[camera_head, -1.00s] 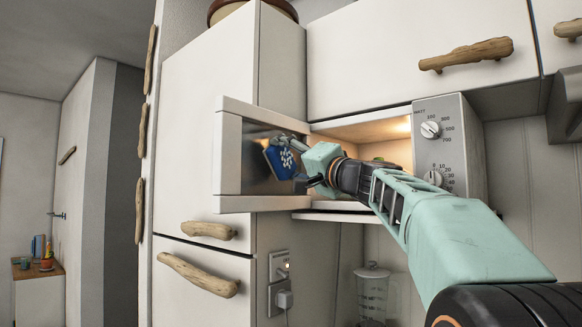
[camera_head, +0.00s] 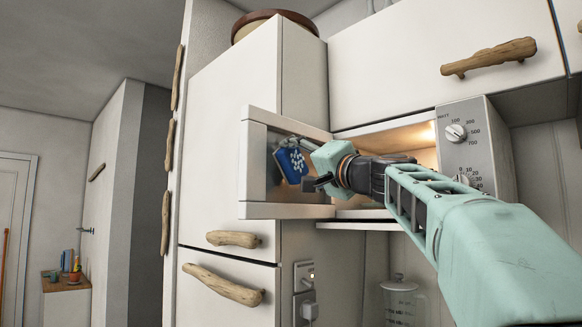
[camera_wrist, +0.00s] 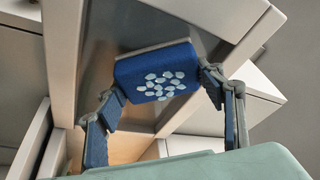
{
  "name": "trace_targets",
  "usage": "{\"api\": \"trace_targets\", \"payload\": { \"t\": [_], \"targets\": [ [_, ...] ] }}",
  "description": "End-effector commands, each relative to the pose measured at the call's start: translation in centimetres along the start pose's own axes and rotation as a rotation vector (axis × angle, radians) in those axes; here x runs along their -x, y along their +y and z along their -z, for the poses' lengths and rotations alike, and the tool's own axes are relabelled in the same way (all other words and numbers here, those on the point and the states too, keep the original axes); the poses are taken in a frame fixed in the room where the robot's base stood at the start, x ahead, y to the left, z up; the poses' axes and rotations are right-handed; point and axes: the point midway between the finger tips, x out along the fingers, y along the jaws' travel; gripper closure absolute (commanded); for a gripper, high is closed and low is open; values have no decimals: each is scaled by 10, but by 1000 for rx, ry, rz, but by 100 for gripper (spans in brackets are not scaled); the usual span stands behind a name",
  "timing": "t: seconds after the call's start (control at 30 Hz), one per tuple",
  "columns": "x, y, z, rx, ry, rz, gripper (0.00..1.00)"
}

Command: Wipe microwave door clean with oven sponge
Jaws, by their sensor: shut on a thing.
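The microwave door (camera_head: 254,180) stands swung open to the left, with a pale frame around a dark glass panel. My gripper (camera_head: 305,163) is at the inner side of this door. It is shut on the oven sponge (camera_head: 288,166), a blue pad with pale dots. In the wrist view the sponge (camera_wrist: 156,76) sits between the two fingers, with its far edge at the door's dark glass (camera_wrist: 118,36). I cannot tell whether it presses on the glass. The lit microwave (camera_head: 482,150) cavity is partly hidden behind my arm.
White cupboards with driftwood handles (camera_head: 488,57) surround the microwave above and at left. A wall socket with a plug (camera_head: 306,292) is below the door. A clear jar (camera_head: 399,300) stands under the microwave. Open floor space lies to the far left.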

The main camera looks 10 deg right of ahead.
Motion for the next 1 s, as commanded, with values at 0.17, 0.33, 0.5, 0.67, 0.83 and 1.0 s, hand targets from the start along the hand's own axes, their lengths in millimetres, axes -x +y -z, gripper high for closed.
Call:
{"api": "trace_targets", "payload": {
  "t": [0.17, 0.33, 0.5, 0.67, 0.83, 1.0],
  "targets": [
    [-4, 8, 8, -1, 0, -1, 71],
    [-8, 18, 19, -1, 0, 0, 71],
    [-10, 21, 22, -1, -1, 0, 71],
    [-12, 26, 29, -1, -1, 0, 71],
    [-16, 36, 40, -2, -1, -1, 71],
    [-18, 41, 46, -1, -2, 0, 71]
  ]
}}
